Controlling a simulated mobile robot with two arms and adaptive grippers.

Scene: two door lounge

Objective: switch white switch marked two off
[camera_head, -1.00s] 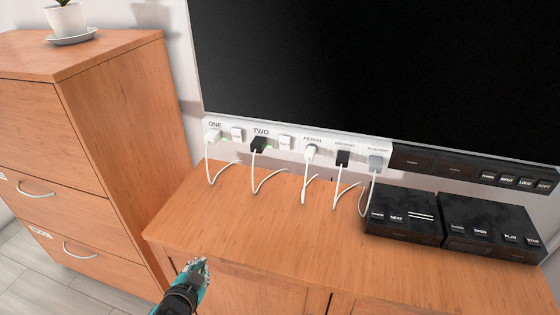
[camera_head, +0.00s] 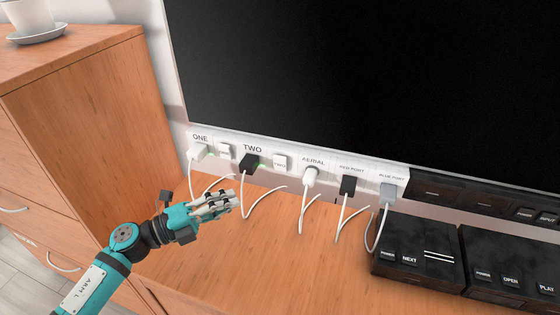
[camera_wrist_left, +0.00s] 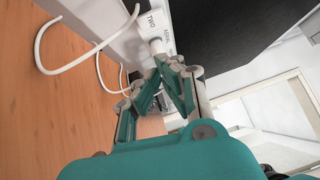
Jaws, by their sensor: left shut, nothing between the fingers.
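A white socket strip (camera_head: 228,140) runs along the wall below the screen. The white switch by the TWO label (camera_head: 280,162) sits right of the black plug (camera_head: 249,164). A green light shows between the plug and this switch. Another white switch (camera_head: 224,151) sits by the ONE label, right of a white plug (camera_head: 198,151). My left gripper (camera_head: 232,200) is shut and empty, above the cabinet top, in front of and below the strip, apart from the switch. In the left wrist view the gripper (camera_wrist_left: 168,62) points toward the strip and a white plug (camera_wrist_left: 157,46); the TWO switch is not identifiable there.
White cords (camera_head: 247,208) loop from the plugs onto the wooden cabinet top (camera_head: 290,250). Black boxes with buttons (camera_head: 415,250) stand at the right. The large black screen (camera_head: 360,70) hangs above.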

